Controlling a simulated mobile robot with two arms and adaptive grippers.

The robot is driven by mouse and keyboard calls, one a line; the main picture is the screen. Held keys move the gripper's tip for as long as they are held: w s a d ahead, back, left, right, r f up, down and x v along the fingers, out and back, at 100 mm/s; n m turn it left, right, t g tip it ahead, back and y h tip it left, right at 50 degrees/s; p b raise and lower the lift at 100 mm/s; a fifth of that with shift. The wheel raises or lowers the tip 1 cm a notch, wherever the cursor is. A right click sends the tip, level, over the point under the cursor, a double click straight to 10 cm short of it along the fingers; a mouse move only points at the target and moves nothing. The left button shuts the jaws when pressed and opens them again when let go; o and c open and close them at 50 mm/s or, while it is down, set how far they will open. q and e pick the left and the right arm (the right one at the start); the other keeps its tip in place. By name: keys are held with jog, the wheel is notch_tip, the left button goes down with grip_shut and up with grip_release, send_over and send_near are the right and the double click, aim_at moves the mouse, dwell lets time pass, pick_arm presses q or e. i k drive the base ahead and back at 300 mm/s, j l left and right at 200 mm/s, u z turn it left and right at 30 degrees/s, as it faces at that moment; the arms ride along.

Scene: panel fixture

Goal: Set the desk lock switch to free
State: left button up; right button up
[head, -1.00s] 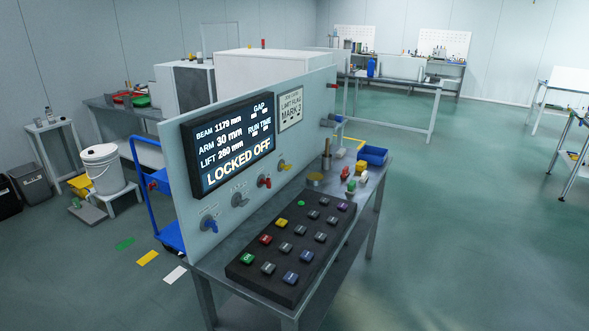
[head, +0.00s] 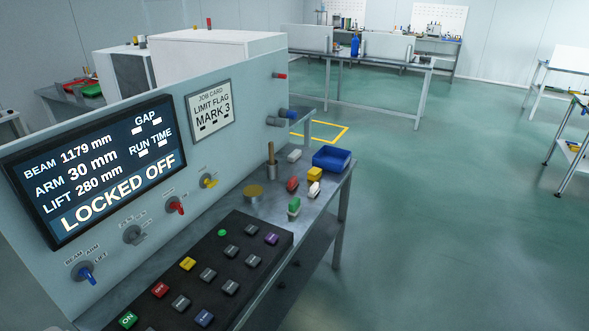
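The upright panel (head: 232,150) carries a dark display (head: 95,170) reading BEAM 1179 mm, ARM 30 mm, LIFT 280 mm and LOCKED OFF. Below it is a slanting row of rotary switches: a blue one (head: 87,274) labelled BEAM, ARM, LIFT, a grey one (head: 134,235), a red one (head: 175,206) and a yellow one (head: 209,181). The small labels by the last three are too small to read, so I cannot tell which is the lock switch. Neither gripper is in view.
A black keypad (head: 225,258) with coloured buttons lies on the desk (head: 318,215) before the panel. A job card (head: 209,112) reads LIMIT FLAG MARK 3. A blue bin (head: 332,160) and small coloured pieces lie at the desk's far end.

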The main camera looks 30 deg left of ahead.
aim_at(211, 184)
jog(key=i+l+u, duration=0.1)
jog(key=i, duration=0.6)
jog(key=i+l, duration=0.2)
jog(key=i, duration=0.45)
jog(key=i+j+u, duration=0.05)
